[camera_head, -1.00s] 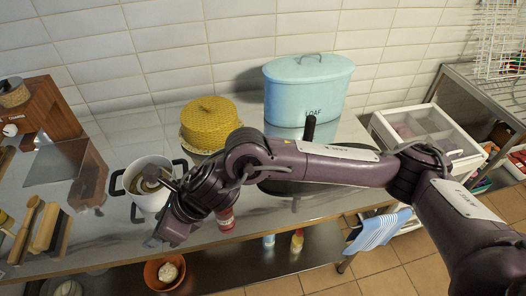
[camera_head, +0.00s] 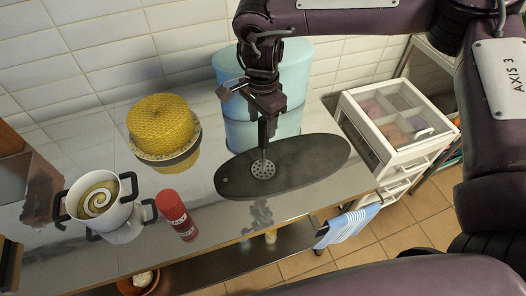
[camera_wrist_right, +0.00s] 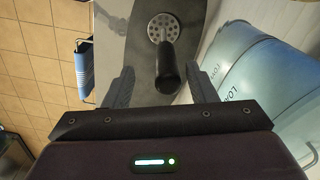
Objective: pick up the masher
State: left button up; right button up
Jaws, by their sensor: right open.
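The masher (camera_head: 263,169) stands upright on a dark oval board (camera_head: 315,160), its round perforated head down and its black handle up. In the right wrist view, its head (camera_wrist_right: 163,27) lies beyond the dark handle (camera_wrist_right: 168,75), which points toward the camera. My right gripper (camera_head: 267,106) is above the masher, pointing down at the handle's top. In the wrist view its fingers (camera_wrist_right: 162,84) are open, one on each side of the handle's end, with gaps on both sides. My left gripper is not in view.
A light-blue loaf bin (camera_head: 230,110) stands close behind the board. A yellow cake dome (camera_head: 160,122), a white pot (camera_head: 98,200) and a red shaker (camera_head: 176,215) stand to the left. A white drawer unit (camera_head: 362,130) stands right of the steel counter.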

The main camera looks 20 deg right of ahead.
aim_at(262, 130)
jog(key=shift+w+f+p, duration=0.15)
jog(key=shift+f+p, duration=0.35)
jog(key=shift+f, duration=0.15)
jog(key=shift+w+f+p, duration=0.15)
jog(key=shift+f+p, duration=0.35)
jog(key=shift+f, duration=0.1)
jog(key=shift+w+d+f, duration=0.15)
jog(key=shift+d+f, duration=0.05)
jog(key=shift+f, duration=0.4)
jog(key=shift+w+d+f, duration=0.15)
jog(key=shift+f, duration=0.45)
jog(key=shift+s+a+f, duration=0.1)
jog(key=shift+a, duration=0.05)
jog(key=shift+c, duration=1.1)
jog(key=c, duration=0.8)
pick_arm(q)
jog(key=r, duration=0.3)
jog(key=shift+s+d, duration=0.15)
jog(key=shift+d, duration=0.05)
pick_arm(e)
jog(key=shift+c, duration=0.2)
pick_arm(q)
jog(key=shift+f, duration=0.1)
